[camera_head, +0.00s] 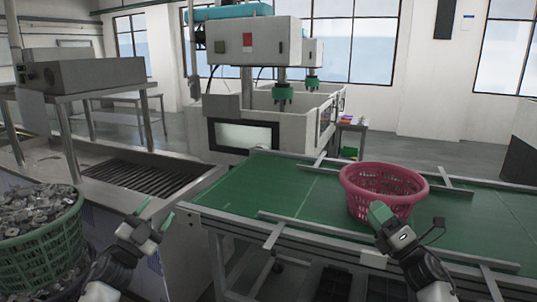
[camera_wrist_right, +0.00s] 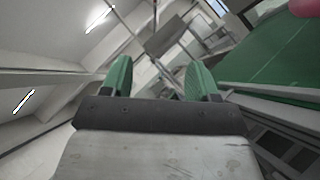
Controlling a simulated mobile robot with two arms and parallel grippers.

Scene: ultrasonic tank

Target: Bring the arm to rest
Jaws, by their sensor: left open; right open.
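My left gripper (camera_head: 155,212) is at the lower left of the head view. Its two green fingers are apart with nothing between them. My right gripper (camera_head: 379,213) is in front of the pink basket's near side in the head view and overlaps it in the picture; I cannot tell whether they touch. In the right wrist view the right gripper's green fingers (camera_wrist_right: 160,68) are spread and empty. The pink basket (camera_head: 360,199) stands upright on the green conveyor; a pink piece (camera_wrist_right: 307,7) shows at the top right of the wrist view.
The green conveyor (camera_head: 262,188) with metal rails runs across the right. A green basket (camera_head: 40,255) full of metal parts is at the lower left. A metal tank with a slatted grate (camera_head: 150,178) stands left, and a white machine (camera_head: 262,45) behind.

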